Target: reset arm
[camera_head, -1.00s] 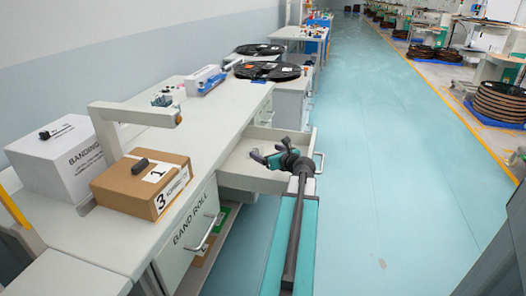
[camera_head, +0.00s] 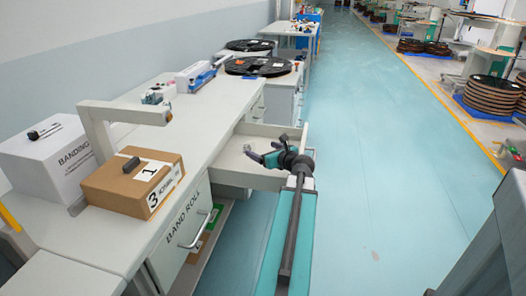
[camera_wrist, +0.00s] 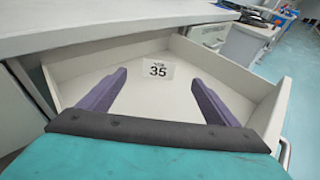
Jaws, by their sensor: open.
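My gripper (camera_head: 259,155) is over the open drawer (camera_head: 232,166) of the workbench in the head view. In the wrist view its two purple fingers (camera_wrist: 155,97) stand wide apart with nothing between them. They point into the drawer, which also shows in the wrist view (camera_wrist: 225,72). A white label reading 35 (camera_wrist: 158,69) is in the drawer, toward its back. I see no other item in the drawer. My arm reaches up from the bottom of the head view to the drawer.
A cardboard box (camera_head: 116,193) marked 1 and 3 and a white banding box (camera_head: 50,160) stand on the bench (camera_head: 100,238). A grey bracket (camera_head: 96,135) rises beside them. Black reels (camera_head: 258,66) lie farther back. The blue floor (camera_head: 370,180) to the right is clear.

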